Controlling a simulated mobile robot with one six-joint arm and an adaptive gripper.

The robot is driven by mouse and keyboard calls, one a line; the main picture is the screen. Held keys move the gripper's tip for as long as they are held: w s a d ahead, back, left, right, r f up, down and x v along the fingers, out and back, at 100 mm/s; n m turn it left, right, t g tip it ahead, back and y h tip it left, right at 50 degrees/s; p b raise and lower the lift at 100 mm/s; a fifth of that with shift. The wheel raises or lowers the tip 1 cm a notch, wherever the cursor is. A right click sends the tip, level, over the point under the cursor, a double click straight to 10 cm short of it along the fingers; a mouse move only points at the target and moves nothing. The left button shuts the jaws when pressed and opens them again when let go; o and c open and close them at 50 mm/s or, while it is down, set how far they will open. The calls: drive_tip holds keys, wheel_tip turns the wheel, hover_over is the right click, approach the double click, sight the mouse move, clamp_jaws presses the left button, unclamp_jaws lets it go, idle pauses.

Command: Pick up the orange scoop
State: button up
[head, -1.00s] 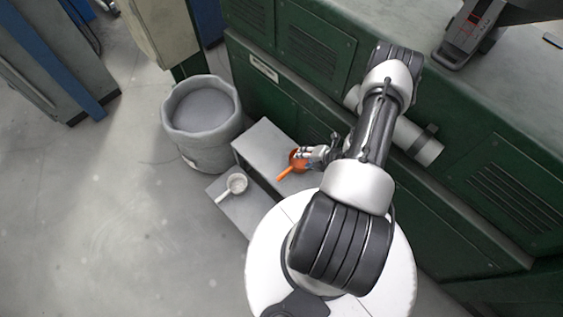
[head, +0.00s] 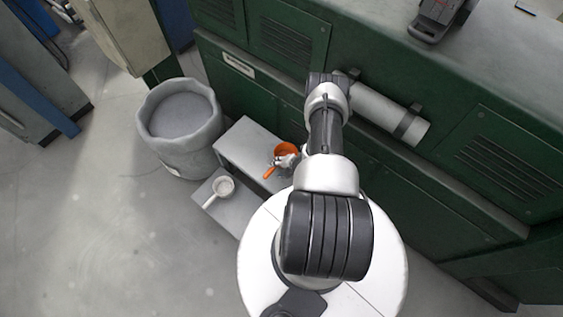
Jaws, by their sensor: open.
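The orange scoop (head: 284,149) lies on the upper step of a grey step stool (head: 236,146), its handle (head: 269,173) pointing toward the lower left. My gripper (head: 283,160) is at the scoop, over or beside its bowl and near where the handle joins. It is open, but its fingers are small in the picture. I cannot tell whether a finger touches the scoop. My gripper and wrist hide part of the scoop's right side.
A white scoop (head: 223,186) lies on the stool's lower step (head: 233,213). A grey bin (head: 181,130) stands left of the stool. A green machine cabinet (head: 290,42) with a grey cylinder (head: 385,110) rises behind. The floor at left is clear.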

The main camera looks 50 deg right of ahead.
drive_tip(key=b+x, duration=0.2)
drive_tip(key=x, duration=0.3)
drive_tip(key=shift+w, duration=0.2)
clamp_jaws()
idle(0.3)
